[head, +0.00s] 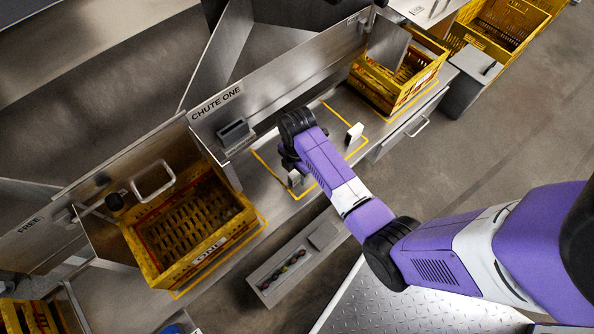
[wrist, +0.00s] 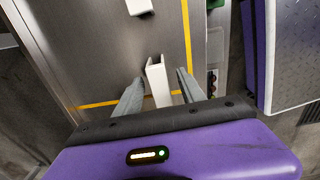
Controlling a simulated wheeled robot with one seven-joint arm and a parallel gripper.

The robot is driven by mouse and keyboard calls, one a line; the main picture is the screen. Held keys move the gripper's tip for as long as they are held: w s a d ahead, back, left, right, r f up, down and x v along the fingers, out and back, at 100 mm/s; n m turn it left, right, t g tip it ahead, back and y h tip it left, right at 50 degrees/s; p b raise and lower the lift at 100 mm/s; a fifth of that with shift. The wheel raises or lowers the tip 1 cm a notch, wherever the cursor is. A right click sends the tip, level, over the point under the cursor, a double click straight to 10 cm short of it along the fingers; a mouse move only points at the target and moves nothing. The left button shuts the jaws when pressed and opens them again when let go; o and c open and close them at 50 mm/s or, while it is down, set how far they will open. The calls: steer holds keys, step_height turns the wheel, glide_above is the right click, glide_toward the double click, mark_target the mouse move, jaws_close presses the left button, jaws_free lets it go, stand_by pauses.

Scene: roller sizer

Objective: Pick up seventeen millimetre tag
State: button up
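A white upright tag-like piece with a channel shape (wrist: 158,84) stands on the metal bench inside a yellow outline. No number is readable on it, so I cannot tell whether it is the seventeen millimetre tag. My gripper (wrist: 158,88) is open, with one grey finger on each side of this piece and gaps showing between. In the head view the fingers are mostly hidden by my wrist, and a small pale piece (head: 294,178) shows beside it. A second white piece (wrist: 138,6) stands farther off within the outline; it also shows in the head view (head: 355,132).
Another yellow crate (head: 401,101) stands at the upper right. A grey holder (head: 235,134) sits behind my wrist. A grey tray (head: 263,284) with several coloured bits is at the front.

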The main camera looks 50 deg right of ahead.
jaws_close()
